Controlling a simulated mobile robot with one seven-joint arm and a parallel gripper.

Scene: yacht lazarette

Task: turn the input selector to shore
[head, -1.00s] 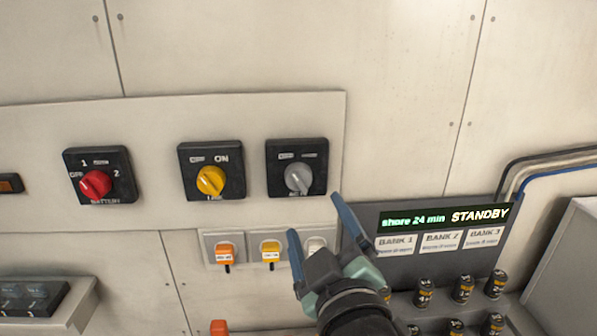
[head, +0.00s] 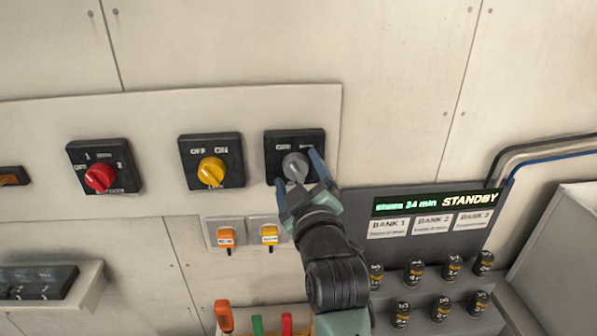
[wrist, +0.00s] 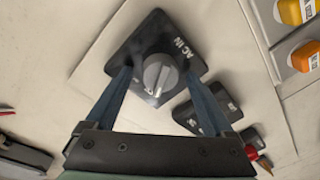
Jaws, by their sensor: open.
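The input selector is a grey knob (head: 295,166) on a black square plate (head: 274,142), the rightmost of three switches on the wall panel. In the wrist view the knob (wrist: 160,76) stands on its plate (wrist: 150,32), marked AC IN. Its white pointer mark shows there, but the position labels are too blurred to read. My gripper (head: 297,168) is open, with one blue finger on each side of the knob in the head view. In the wrist view the fingertips (wrist: 158,78) also flank the knob; I cannot tell whether they touch it.
A red battery switch (head: 100,178) and a yellow switch (head: 211,170) sit to the left. Below are orange-tagged (head: 226,237) and yellow-tagged (head: 269,235) small units. A display (head: 437,202) reading "shore 24 min STANDBY" stands right, above several small cylinders (head: 413,272).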

